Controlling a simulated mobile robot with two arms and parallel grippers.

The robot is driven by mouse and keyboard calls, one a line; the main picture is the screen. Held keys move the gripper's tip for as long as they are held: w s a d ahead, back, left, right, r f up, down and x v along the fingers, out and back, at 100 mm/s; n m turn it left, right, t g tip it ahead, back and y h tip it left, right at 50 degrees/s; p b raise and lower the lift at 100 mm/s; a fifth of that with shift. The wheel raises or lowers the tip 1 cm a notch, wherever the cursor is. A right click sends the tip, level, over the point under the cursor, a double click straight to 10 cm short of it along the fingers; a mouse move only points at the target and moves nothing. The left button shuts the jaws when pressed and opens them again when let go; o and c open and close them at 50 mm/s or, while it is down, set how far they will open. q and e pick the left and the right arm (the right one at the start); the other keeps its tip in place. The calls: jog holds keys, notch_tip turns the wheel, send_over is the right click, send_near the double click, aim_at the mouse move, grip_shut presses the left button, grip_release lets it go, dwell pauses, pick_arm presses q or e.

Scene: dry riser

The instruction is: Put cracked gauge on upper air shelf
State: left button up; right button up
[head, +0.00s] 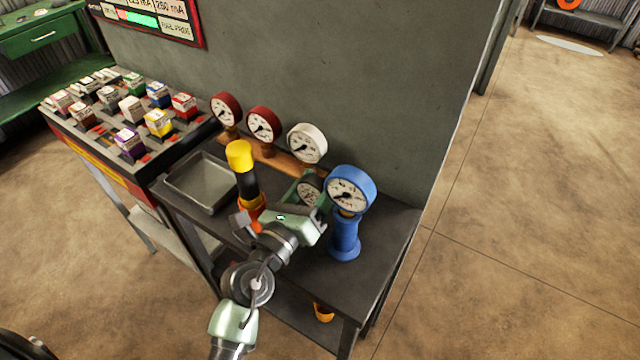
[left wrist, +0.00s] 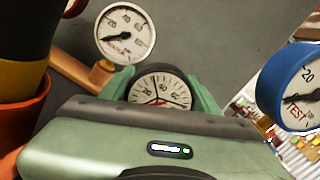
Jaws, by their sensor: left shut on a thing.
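My left gripper (head: 309,200) is over the dark table, its fingers on both sides of a dark-rimmed gauge (head: 311,184). In the left wrist view this gauge (left wrist: 161,88) sits between the green fingers, its dial facing the camera, with dark lines across it; I cannot tell cracks from the needle. Its lower part is hidden behind the gripper body. A white gauge (head: 307,143) and two red gauges (head: 264,124) stand on a wooden rack (head: 283,159) along the wall. I cannot make out which surface is the upper air shelf. My right gripper is not in view.
A blue test gauge (head: 351,189) on a blue stand is close right of the gripper. A yellow-and-black cylinder (head: 242,170) in an orange holder stands close left. A grey tray (head: 201,181) and a rack of small coloured boxes (head: 131,111) lie farther left. The table's right front corner is bare.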

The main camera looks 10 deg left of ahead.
pick_arm(q)
jog(key=shift+f, duration=0.15)
jog(key=o, duration=1.6)
